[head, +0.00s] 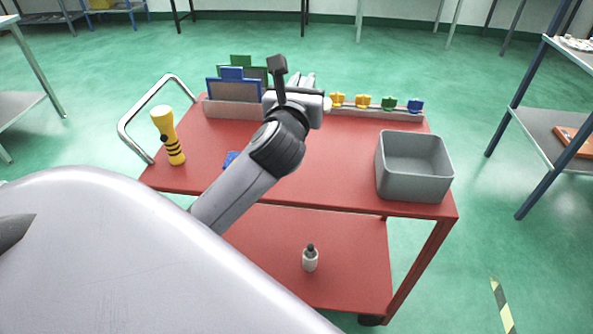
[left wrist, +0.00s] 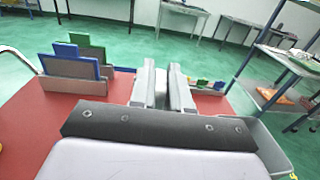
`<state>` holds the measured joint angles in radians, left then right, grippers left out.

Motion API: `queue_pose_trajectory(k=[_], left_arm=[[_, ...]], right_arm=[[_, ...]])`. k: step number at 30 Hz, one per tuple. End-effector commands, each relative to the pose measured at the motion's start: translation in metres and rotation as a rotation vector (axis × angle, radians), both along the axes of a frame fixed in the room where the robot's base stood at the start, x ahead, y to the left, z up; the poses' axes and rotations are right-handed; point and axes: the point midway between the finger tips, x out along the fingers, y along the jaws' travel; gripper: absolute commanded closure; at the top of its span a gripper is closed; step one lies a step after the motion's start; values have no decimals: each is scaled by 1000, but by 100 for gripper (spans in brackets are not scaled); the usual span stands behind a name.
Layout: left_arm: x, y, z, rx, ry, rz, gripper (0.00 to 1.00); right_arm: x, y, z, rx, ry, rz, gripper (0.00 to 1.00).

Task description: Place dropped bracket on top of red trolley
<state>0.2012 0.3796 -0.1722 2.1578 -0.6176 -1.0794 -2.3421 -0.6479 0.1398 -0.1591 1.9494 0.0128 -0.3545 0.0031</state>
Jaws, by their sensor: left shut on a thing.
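The red trolley (head: 335,165) stands in front of me, with a red top and a lower red shelf; its top also shows in the left wrist view (left wrist: 28,125). My left gripper (head: 308,80) is over the far middle of the trolley top, and its two grey fingers also show in the left wrist view (left wrist: 164,75). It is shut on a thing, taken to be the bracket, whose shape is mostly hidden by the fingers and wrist. I cannot tell how far above the top it is. My right gripper is not in view.
On the top are a yellow flashlight (head: 167,138), a rack with blue and green-edged panels (head: 233,90), a rail with yellow, green and blue pieces (head: 363,101) and a grey bin (head: 412,185). A small bottle (head: 310,258) is below. The middle right top is clear.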

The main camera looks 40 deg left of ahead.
Motion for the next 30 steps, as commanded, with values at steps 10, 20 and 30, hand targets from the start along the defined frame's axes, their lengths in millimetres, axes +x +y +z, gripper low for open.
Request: queue_pose_trajectory(k=[10, 20, 30], left_arm=[[6, 22, -18, -2, 7, 67, 100], [6, 22, -105, -1, 5, 66, 100], [6, 21, -142, 0, 1, 65, 100]], right_arm=[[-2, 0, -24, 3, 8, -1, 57], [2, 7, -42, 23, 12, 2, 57], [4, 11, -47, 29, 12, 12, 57]])
